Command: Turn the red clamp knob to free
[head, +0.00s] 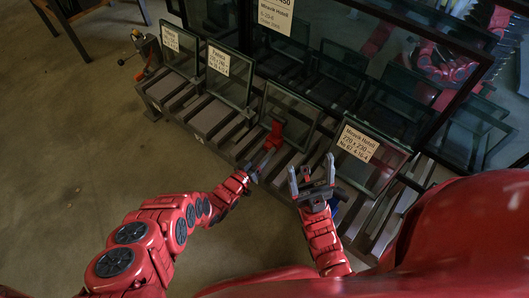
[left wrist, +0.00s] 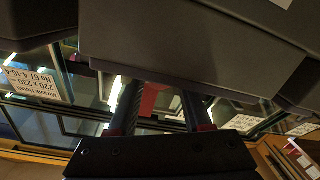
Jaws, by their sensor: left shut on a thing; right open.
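The red clamp knob (head: 274,133) is at the front edge of the rack, by the third glass pane from the left. My left gripper (head: 264,158) reaches up to it from below and is shut on it. In the left wrist view the knob's red part (left wrist: 150,98) shows between the two fingers of my left gripper (left wrist: 158,105); the rest is hidden behind a dark grey block. My right gripper (head: 311,176) is open and empty, to the right of the knob and in front of the rack.
The slotted rack (head: 212,118) holds several framed glass panes, some with paper labels (head: 218,61). A large dark-framed glass (head: 350,40) stands behind and reflects me. A lever with a ball end (head: 122,62) juts out at the rack's left end. The floor (head: 80,150) at left is clear.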

